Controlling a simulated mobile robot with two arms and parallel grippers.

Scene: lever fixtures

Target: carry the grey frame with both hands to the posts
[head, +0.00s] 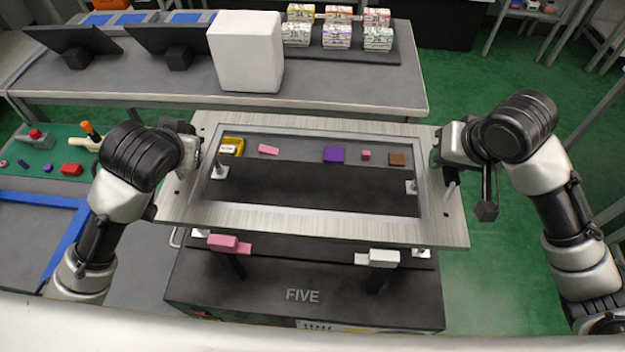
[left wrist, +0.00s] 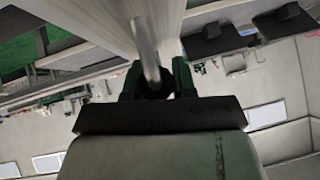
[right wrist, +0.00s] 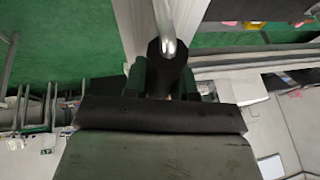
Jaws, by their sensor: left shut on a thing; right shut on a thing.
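The grey frame (head: 310,223), a flat rectangle with a large opening, hangs roughly level above the black stand marked FIVE. My left gripper (head: 193,150) is shut at its left side; in the left wrist view the fingers (left wrist: 157,82) close around a silver bar on it. My right gripper (head: 440,152) is shut at its right side, also around a silver bar (right wrist: 164,28). Posts on pale bases show through the opening, one at the left (head: 220,168) and one at the right (head: 411,186). Pale bases also show below the frame's front edge, their posts largely hidden.
Small blocks, including a purple one (head: 333,154) and a yellow one (head: 232,147), lie on the surface seen through the opening. A pink clamp-like piece (head: 229,243) and a white one (head: 383,258) stand at the stand's front. A grey table (head: 340,90) with a white box (head: 245,52) is behind.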

